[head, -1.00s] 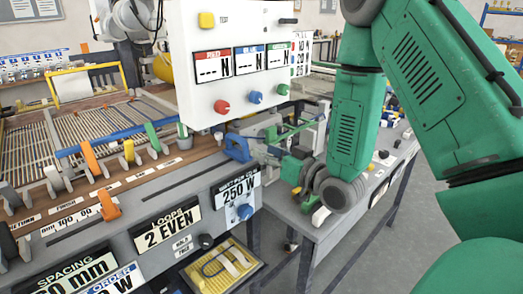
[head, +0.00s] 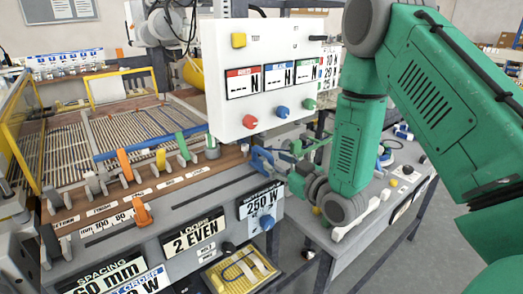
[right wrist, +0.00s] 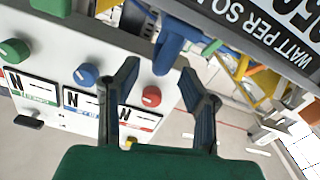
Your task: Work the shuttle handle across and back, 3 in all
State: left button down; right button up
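A blue handle (head: 261,160), which looks like the shuttle handle, stands at the right end of the grey bench front, above the 250 W label. In the right wrist view the blue handle (right wrist: 171,47) is between and slightly beyond my fingertips. My right gripper (head: 281,164) is just right of it in the head view. In the right wrist view my right gripper (right wrist: 158,75) has its two dark fingers spread, with a gap to the handle. Contact cannot be made out. My left gripper is not in view.
A white control panel (head: 268,108) with coloured knobs hangs close above the handle. The wire mesh bed (head: 130,135) with a blue bar and coloured levers (head: 161,158) lies left. A yellow tray (head: 238,270) is below. A grey side table (head: 350,236) stands right.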

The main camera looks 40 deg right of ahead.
aim_at(262, 152)
jog(key=w, duration=0.6)
jog(key=shift+w+a+p, duration=0.1)
jog(key=shift+w+p, duration=0.15)
jog(key=shift+p, duration=0.15)
grip_shut()
